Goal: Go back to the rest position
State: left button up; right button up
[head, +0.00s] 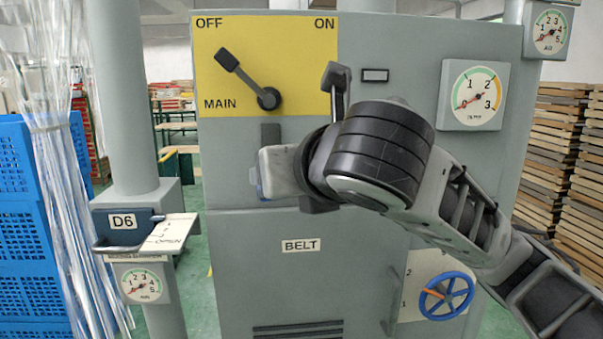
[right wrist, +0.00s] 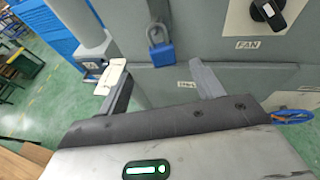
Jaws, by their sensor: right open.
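My right arm reaches in from the right in the head view, in front of the grey cabinet (head: 235,240). Its wrist covers the middle of the panel, and its fingertips are hard to make out there. In the right wrist view my right gripper (right wrist: 160,85) is open, with its two fingers spread and nothing between them. A blue padlock (right wrist: 161,54) hangs on the cabinet front beyond the fingers, apart from them. A black knob (right wrist: 269,11) above the FAN label is up at the right. My left gripper is not in view.
The main switch lever (head: 245,80) points toward OFF. The D6 box (head: 125,222) with its OPEN card (head: 170,232) is on a post at the left. Blue crates (head: 20,230) stand far left. A blue handwheel (head: 446,296) is below my arm.

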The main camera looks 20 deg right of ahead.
jog(key=v, duration=0.5)
jog(key=w+a+f+m+g+y, duration=0.1)
jog(key=w+a+f+m+y, duration=0.1)
jog(key=f+m, duration=0.45)
jog(key=w+a+f+m+g+y, duration=0.1)
jog(key=w+a+f+m+y, duration=0.2)
jog(key=f, duration=0.6)
jog(key=w+a+f+m+g+y, duration=0.1)
jog(key=w+a+f+m, duration=0.1)
jog(key=f+m, duration=0.5)
jog(key=s+d+f+m+h, duration=0.1)
jog(key=s+f+m, duration=0.25)
jog(key=f, duration=0.45)
jog(key=s+d+f+m, duration=0.1)
jog(key=s+f+m, duration=0.1)
jog(key=f+m, duration=0.5)
jog(key=s+d+f+m+h, duration=0.1)
jog(key=s+d+f+m, duration=0.1)
jog(key=s+f, duration=0.5)
jog(key=s+d+f+m+g+h, duration=0.1)
jog(key=s+d+f+m, duration=0.1)
jog(key=s+f+m, duration=0.2)
notch_tip(320, 180, down, 4)
jog(key=s, duration=0.2)
jog(key=shift+s+d, duration=0.35)
jog(key=shift+d, duration=0.05)
jog(key=shift+f, duration=0.1)
